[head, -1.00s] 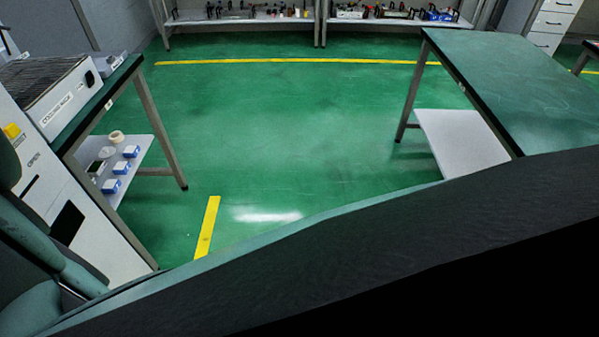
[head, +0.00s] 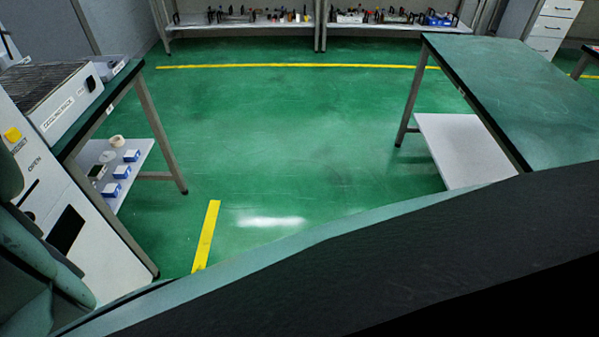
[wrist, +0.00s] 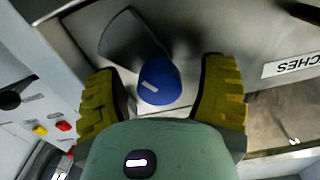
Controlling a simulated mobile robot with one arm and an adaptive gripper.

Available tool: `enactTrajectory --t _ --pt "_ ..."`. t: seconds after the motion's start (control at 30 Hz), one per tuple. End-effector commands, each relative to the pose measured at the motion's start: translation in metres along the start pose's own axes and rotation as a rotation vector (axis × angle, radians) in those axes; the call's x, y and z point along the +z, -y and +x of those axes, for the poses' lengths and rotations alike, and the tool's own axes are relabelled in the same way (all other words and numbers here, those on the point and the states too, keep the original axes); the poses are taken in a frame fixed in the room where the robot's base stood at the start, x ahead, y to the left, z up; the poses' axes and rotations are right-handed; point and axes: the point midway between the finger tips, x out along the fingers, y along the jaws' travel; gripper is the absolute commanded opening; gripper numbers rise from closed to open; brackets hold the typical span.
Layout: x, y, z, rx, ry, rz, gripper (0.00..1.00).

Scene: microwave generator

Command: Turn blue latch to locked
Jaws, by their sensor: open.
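The blue latch (wrist: 158,84) is a round blue knob with a white mark, on a grey metal panel (wrist: 190,35) in the wrist view. My gripper (wrist: 160,95) is open, with one yellow ridged finger to the left of the latch and one to the right. Gaps show between the latch and both fingers, and I cannot tell how far the fingertips reach along it. The latch is not visible in the head view.
A dark flat plate (wrist: 130,38) lies beside the latch. A label (wrist: 292,66) is on the right, and red (wrist: 63,126) and yellow buttons are on the left. In the head view, a green-topped table (head: 520,90) stands right; the floor (head: 280,130) between is clear.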

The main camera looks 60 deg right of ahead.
Motion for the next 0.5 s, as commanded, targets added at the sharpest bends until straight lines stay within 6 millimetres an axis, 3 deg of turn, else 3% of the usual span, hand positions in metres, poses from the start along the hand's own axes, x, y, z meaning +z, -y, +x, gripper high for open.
enactTrajectory --t 0.27,0.5 --pt "-0.0008 -0.0019 0.0004 0.004 -0.001 0.0 0.73" --pt "-0.0008 -0.0016 0.0005 0.003 -0.002 0.0 0.49"
